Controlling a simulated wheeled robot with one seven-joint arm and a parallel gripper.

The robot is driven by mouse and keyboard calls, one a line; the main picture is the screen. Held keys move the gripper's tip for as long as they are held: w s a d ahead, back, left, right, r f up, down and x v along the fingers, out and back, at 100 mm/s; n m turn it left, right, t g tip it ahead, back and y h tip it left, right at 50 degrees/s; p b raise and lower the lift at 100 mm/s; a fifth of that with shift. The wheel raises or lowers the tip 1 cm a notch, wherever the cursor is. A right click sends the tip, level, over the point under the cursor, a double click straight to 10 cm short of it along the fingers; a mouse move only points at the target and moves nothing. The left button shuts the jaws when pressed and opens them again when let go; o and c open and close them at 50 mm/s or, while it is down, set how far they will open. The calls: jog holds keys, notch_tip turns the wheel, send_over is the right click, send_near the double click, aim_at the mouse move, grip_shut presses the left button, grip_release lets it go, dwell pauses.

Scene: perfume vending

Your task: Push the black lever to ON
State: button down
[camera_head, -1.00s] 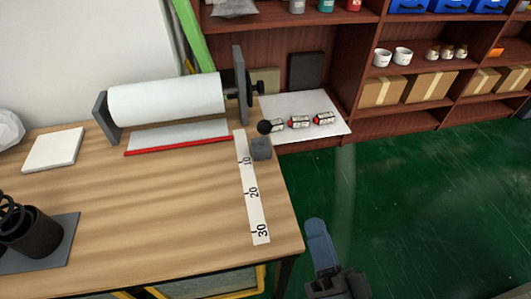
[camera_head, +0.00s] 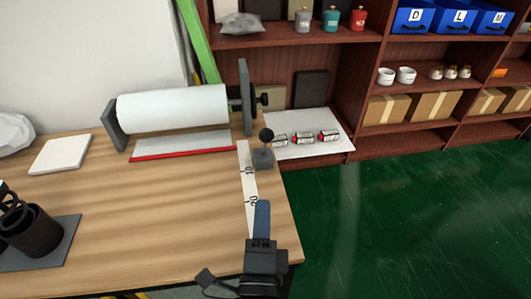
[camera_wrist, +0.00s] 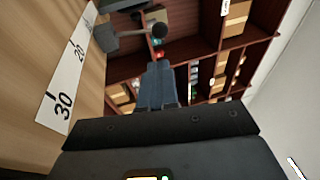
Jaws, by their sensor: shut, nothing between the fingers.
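The black lever (camera_head: 266,136) is a ball-topped stick on a small grey block (camera_head: 263,159) at the right edge of the table. It stands roughly upright in the head view. In the wrist view its black ball (camera_wrist: 159,30) shows beyond my fingertips, with the grey block (camera_wrist: 118,45) to the left. My gripper (camera_head: 262,204) is shut and empty, over the table's right side on the near side of the lever, apart from it. The shut fingers also show in the wrist view (camera_wrist: 159,68). No ON mark can be read.
A white ruler strip (camera_head: 246,175) runs beside the block. A paper roll (camera_head: 173,108) on a stand is at the back. Red-capped bottles (camera_head: 304,138) lie on a white board (camera_head: 336,122) behind the lever. Shelves (camera_head: 342,81) stand beyond; green floor is open at right.

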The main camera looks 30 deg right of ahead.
aim_at(263, 140)
jog(key=x, duration=1.4)
jog(key=shift+r+p, duration=0.1)
jog(key=shift+p, duration=0.3)
jog(key=shift+r+p, duration=0.2)
jog(key=shift+p, duration=0.2)
jog(key=p, duration=0.2)
jog(key=w+r+g+p, duration=0.1)
jog(key=p, duration=0.1)
jog(key=shift+d+r+y+p, duration=0.25)
jog(key=shift+r+y+p, duration=0.05)
jog(key=shift+r, duration=0.05)
jog(key=w+p, duration=0.1)
jog(key=p, duration=0.1)
jog(key=w+r+p, duration=0.1)
jog(key=shift+d+p, duration=0.3)
jog(key=shift+p, duration=0.1)
jog(key=a+p+x, duration=0.1)
jog(key=x, duration=0.6)
jog(key=shift+w+p, duration=0.35)
jog(key=shift+w, duration=0.35)
jog(key=shift+r, duration=0.1)
jog(key=shift+r, duration=0.1)
